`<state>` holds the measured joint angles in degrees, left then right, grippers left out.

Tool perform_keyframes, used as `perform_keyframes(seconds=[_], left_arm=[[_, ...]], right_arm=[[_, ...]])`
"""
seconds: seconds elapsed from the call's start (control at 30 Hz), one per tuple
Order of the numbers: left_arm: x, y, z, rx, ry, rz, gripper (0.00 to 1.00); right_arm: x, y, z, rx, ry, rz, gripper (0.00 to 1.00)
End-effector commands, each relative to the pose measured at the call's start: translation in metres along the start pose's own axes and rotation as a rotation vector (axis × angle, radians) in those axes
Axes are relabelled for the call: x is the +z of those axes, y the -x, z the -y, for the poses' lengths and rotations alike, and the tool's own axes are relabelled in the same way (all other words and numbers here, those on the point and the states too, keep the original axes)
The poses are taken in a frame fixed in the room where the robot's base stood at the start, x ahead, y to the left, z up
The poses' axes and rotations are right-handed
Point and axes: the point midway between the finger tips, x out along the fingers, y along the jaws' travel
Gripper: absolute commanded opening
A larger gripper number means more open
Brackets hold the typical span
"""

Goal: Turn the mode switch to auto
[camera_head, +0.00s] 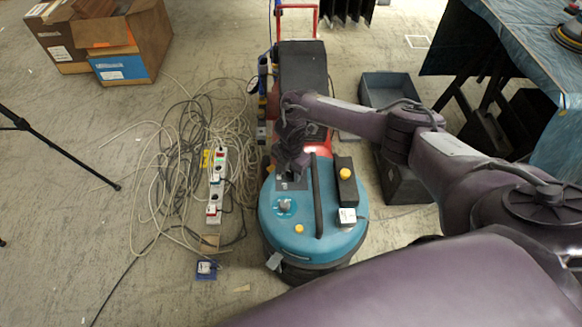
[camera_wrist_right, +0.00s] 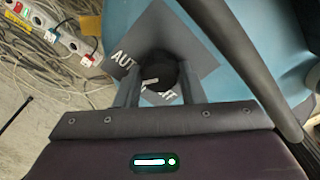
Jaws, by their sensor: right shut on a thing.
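The mode switch has a black round knob (camera_wrist_right: 162,70) with a short white mark, seen in the right wrist view. It stands on a dark square plate (camera_wrist_right: 186,38) with white lettering, "AUT" readable at the left and the rest partly hidden. The plate (camera_head: 283,185) sits on top of the teal machine (camera_head: 276,222) in the head view. My right gripper (camera_head: 294,170) reaches down over it. In the wrist view its two fingers (camera_wrist_right: 160,88) are shut on the knob, one on each side. The white mark points toward the left, near "AUT". My left gripper is not in view.
A black handle bar (camera_head: 318,200) rises right beside the plate. A black box with a yellow button (camera_head: 345,174) and a grey knob (camera_head: 284,206) are also on the machine. A power strip (camera_head: 217,178) and tangled cables (camera_head: 160,175) lie left on the floor.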

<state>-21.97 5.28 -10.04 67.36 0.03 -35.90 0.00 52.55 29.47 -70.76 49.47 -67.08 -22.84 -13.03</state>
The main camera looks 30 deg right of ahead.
Motion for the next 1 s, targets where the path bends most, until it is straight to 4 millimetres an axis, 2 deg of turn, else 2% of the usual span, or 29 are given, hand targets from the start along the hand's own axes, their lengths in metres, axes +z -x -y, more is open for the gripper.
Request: perform_keyframes(seconds=[0.2,0.5,1.0], left_arm=[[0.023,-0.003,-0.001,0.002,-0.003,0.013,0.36],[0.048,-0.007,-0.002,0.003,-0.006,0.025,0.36],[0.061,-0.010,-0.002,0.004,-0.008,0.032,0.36]], right_arm=[[0.001,0.004,-0.001,0.002,-0.197,0.002,0.13],[0.002,0.003,-0.001,0.002,-0.394,0.004,0.13],[0.003,0.001,-0.001,0.003,-0.501,0.004,0.13]])
